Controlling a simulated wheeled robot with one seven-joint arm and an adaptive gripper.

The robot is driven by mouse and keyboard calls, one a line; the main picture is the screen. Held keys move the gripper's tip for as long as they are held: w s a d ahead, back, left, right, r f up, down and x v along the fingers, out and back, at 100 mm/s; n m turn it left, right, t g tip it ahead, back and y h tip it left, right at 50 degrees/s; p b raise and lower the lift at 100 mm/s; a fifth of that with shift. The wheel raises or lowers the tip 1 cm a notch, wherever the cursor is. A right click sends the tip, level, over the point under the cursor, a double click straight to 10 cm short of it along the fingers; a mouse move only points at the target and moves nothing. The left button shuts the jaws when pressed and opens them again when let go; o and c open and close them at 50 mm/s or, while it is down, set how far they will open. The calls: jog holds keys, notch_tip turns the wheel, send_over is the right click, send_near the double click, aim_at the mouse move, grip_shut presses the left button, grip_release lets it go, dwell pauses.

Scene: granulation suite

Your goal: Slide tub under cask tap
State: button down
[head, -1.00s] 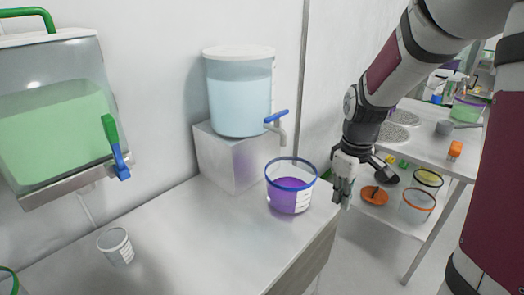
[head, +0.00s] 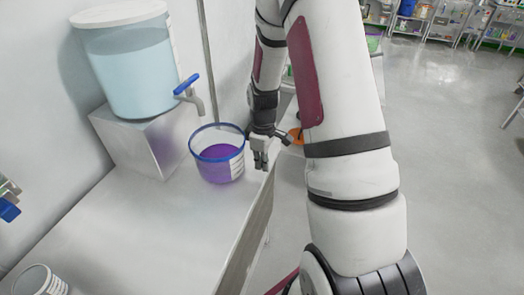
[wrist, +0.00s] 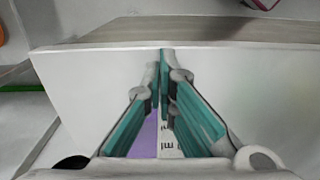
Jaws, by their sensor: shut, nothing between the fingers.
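The tub (head: 222,168) is a clear bucket with a blue rim, purple contents and a white label. It stands upright on the bench, below and slightly right of the tap (head: 188,88), which has a blue handle and grey spout. The cask (head: 128,72) is a white-lidded container of pale blue liquid on a grey block. My gripper (head: 261,162) is shut and empty, low beside the tub's right side; I cannot tell whether it touches. In the wrist view, the teal-padded fingers (wrist: 163,75) meet at their tips, and part of the tub (wrist: 168,140) with markings shows between them.
The bench (head: 130,220) is clear in front of the block, and its right edge runs close to my gripper. A small white cup (head: 40,280) stands at the lower left. An orange item (head: 296,136) lies beyond my gripper. A wall is behind.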

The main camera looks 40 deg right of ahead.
aim_at(242, 163)
jog(key=shift+s+f, duration=0.1)
jog(key=shift+f, duration=0.85)
jog(key=shift+w+a+r, duration=0.15)
jog(key=shift+w+a, duration=0.25)
jog(key=shift+w, duration=0.2)
jog(key=shift+w+a+r, duration=0.1)
jog(key=shift+w+a, duration=0.3)
jog(key=shift+w, duration=0.2)
jog(key=shift+w+a, duration=0.3)
jog(key=shift+w, duration=0.25)
jog(key=w+a, duration=0.1)
jog(key=w+b, duration=0.1)
jog(key=w, duration=0.1)
jog(key=shift+a, duration=0.4)
jog(key=shift+s, duration=0.15)
jog(key=shift+d, duration=0.1)
